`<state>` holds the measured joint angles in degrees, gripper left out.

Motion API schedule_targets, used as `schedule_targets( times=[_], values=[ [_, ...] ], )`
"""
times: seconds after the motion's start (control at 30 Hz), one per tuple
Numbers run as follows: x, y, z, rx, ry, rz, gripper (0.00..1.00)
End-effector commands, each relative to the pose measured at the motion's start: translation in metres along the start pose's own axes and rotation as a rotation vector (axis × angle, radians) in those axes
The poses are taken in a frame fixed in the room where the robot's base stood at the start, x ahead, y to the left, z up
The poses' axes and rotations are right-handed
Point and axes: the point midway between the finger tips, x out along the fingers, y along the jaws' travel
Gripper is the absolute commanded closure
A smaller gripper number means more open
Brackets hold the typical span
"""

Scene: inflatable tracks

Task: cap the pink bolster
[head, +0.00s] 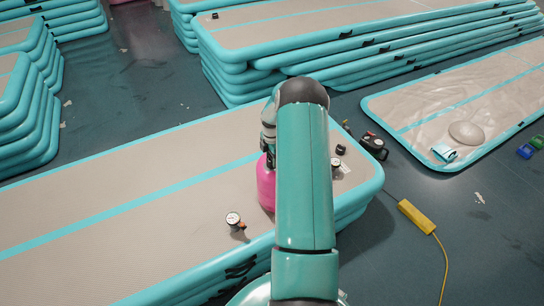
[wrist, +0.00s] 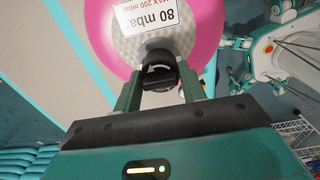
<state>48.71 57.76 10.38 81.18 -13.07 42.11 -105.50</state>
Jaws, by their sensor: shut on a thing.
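The pink bolster (head: 266,185) stands on the near inflatable track in the head view, partly hidden behind my arm. In the wrist view its pink end (wrist: 105,35) has a grey textured disc (wrist: 183,42) and a white label reading "80 mba". A black cap (wrist: 158,68) with a white arrow sits between the green fingers of my gripper (wrist: 160,88), which is shut on it. The cap overlaps the lower part of the grey disc; I cannot tell whether it is seated or only held against it.
A pressure gauge (head: 233,220) lies left of the bolster on the near track (head: 110,200). Small black parts (head: 340,150) lie to its right. A black pump-like item (head: 374,145) and a yellow box (head: 416,216) with a cable are on the floor. Stacked tracks (head: 330,40) stand behind.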

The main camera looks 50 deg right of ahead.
Motion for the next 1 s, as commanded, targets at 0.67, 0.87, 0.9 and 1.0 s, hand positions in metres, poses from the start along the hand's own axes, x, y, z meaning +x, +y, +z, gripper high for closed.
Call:
schedule_targets(
  times=[0.67, 0.87, 0.9, 1.0],
  values=[
    [0.004, 0.0002, 0.0002, -0.451, 0.001, 0.001, 0.81],
    [0.0039, 0.0002, 0.0001, -0.468, 0.001, 0.001, 0.81],
    [0.0039, 0.0002, 0.0002, -0.489, 0.001, 0.001, 0.81],
    [0.0041, -0.0002, 0.0007, -0.604, 0.002, 0.001, 0.81]
  ],
)
